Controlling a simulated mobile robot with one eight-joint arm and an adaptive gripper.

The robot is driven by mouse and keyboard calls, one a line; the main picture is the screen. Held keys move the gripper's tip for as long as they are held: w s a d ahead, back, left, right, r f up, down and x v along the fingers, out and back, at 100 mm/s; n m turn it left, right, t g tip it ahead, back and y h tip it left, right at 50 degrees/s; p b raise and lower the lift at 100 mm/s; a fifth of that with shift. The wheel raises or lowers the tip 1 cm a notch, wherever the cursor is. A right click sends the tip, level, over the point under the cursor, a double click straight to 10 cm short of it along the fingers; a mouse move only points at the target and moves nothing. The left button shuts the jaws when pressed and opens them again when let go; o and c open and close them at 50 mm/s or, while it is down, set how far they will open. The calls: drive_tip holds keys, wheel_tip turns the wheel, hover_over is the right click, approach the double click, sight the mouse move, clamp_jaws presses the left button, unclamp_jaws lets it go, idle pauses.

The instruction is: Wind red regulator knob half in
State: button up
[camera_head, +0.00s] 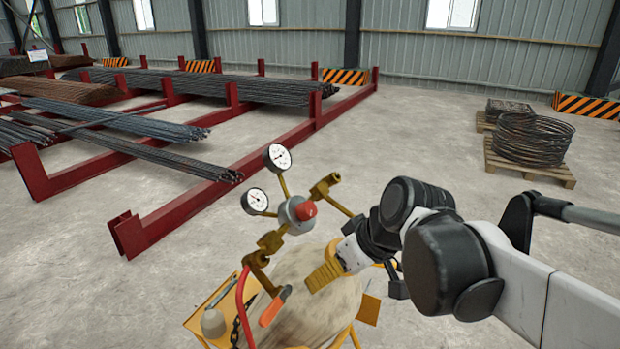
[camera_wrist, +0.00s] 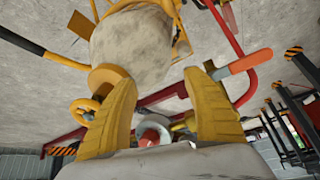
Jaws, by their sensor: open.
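The red regulator knob (camera_head: 305,210) sits on a silver regulator body (camera_head: 290,215) with two round white gauges (camera_head: 278,157) (camera_head: 257,199) and brass fittings. My gripper (camera_head: 318,280) is below and to the right of the knob in the head view, apart from it, with yellow fingers. In the wrist view my gripper (camera_wrist: 160,80) is open, its two fingers wide apart with nothing held between them. The knob (camera_wrist: 150,138) shows in the gap between the fingers, low in that view, partly cut off by my gripper's pale body.
A dusty cylinder (camera_head: 318,302) stands in a yellow cart (camera_head: 208,325) below the regulator. A red hose (camera_head: 242,305) and an orange-handled lever (camera_head: 273,307) are close by. Red racks of rebar (camera_head: 180,225) stand behind left; a wire coil (camera_head: 535,138) lies right. Open floor lies between.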

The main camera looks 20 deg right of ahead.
sight(311, 207)
drive_tip(key=w+d+r+n+y+p, duration=0.2)
drive_tip(key=w+d+r+p, duration=0.15)
drive_tip(key=w+r, duration=0.2)
drive_tip(key=w+d+r+n+y+p, duration=0.1)
drive_tip(key=w+d+r+n+p, duration=0.2)
drive_tip(key=r, duration=0.4)
drive_tip(key=shift+t, duration=0.3)
drive_tip(key=x, duration=1.1)
drive_tip(key=shift+w+a+r+b, duration=0.15)
drive_tip(key=shift+w+a+b, duration=0.2)
drive_tip(key=shift+a, duration=0.2)
drive_tip(key=c, duration=1.2)
